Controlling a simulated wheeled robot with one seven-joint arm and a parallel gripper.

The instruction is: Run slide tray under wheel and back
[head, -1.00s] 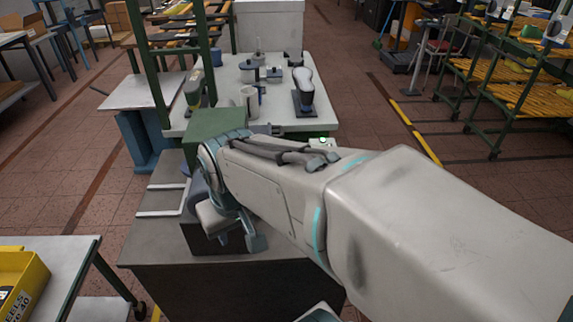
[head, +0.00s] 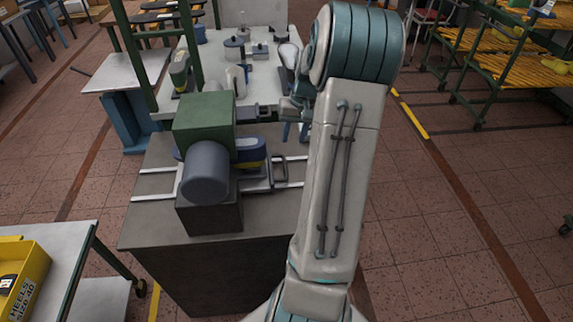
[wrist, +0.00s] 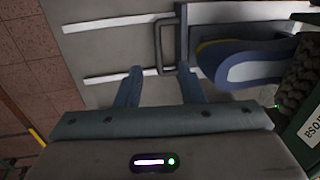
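The slide tray (head: 261,186) sits on two pale rails under the machine, with a blue and yellow shoe (head: 252,150) on it. Its loop handle (head: 281,168) sticks out on the right side. In the wrist view the handle (wrist: 160,47) lies just beyond my fingertips, between their lines. The dark rough wheel (wrist: 298,80) shows at the right edge of the wrist view, beside the blue shoe (wrist: 250,65). In the head view the machine housing hides the wheel. My gripper (wrist: 159,72) is open and empty; it also shows in the head view (head: 296,133), right of the machine.
The green machine housing (head: 204,118) with its grey-blue drum (head: 206,172) stands left of my arm. A white table (head: 262,78) with lasts and a cup is behind it. A yellow bin (head: 22,275) is at lower left. Open floor lies to the right.

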